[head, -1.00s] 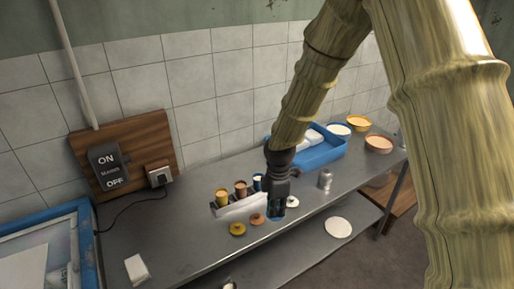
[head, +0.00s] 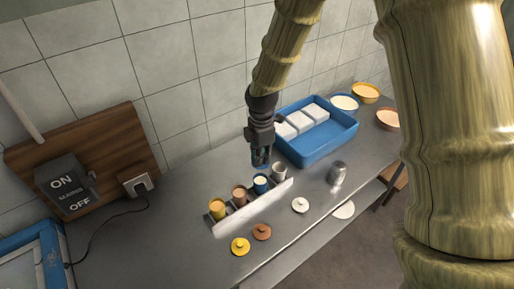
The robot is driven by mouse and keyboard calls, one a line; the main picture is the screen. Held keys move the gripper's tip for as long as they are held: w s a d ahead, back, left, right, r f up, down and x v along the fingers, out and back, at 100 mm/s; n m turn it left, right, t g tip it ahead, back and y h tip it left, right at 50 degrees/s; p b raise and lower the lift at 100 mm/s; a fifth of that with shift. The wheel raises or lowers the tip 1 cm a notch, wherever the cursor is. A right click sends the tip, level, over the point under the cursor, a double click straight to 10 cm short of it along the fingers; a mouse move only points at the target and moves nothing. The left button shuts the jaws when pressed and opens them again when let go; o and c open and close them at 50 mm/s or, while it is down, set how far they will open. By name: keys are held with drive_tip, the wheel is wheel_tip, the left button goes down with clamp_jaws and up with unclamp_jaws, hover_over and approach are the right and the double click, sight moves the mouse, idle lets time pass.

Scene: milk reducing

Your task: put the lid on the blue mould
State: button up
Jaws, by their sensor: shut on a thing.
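The blue mould (head: 261,187) stands upright in the pale rack (head: 234,215), between the brown mould (head: 239,196) and the white mould (head: 279,171). Its open top shows a pale filling. My gripper (head: 261,163) is just above and behind the blue mould in the picture, pointing down. It is shut on a small blue thing, which looks like the blue lid, mostly hidden by the fingers. I cannot tell the exact gap to the mould. The yellow lid (head: 240,246), brown lid (head: 262,232) and white lid (head: 300,205) lie on the table in front.
A yellow mould (head: 217,209) stands at the rack's left end. A blue tray (head: 335,143) with white blocks is behind to the right. A metal shaker (head: 337,173) and several bowls stand to the right.

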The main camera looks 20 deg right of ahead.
sight(262, 167)
drive_tip(key=shift+s+f+b, duration=0.15)
drive_tip(key=shift+s+b, duration=0.25)
drive_tip(key=shift+s, duration=0.2)
drive_tip(key=shift+s+f+b, duration=0.15)
drive_tip(key=shift+s+b, duration=0.25)
drive_tip(key=shift+s, duration=0.15)
drive_tip(key=w+f, duration=0.1)
drive_tip(key=w+f+b, duration=0.1)
drive_tip(key=f, duration=0.1)
drive_tip(key=shift+f+b, duration=0.2)
drive_tip(key=shift+b, duration=0.1)
drive_tip(key=shift+s+f+b, duration=0.3)
drive_tip(key=shift+s+f, duration=0.05)
drive_tip(key=shift+s, duration=0.2)
drive_tip(key=shift+w+f, duration=0.15)
drive_tip(key=shift+f, duration=0.35)
drive_tip(key=shift+w+f, duration=0.1)
drive_tip(key=shift+a+p, duration=0.15)
drive_tip(key=shift+p, duration=0.2)
drive_tip(key=shift+f+p, duration=0.1)
drive_tip(key=shift+p, duration=0.3)
idle(1.1)
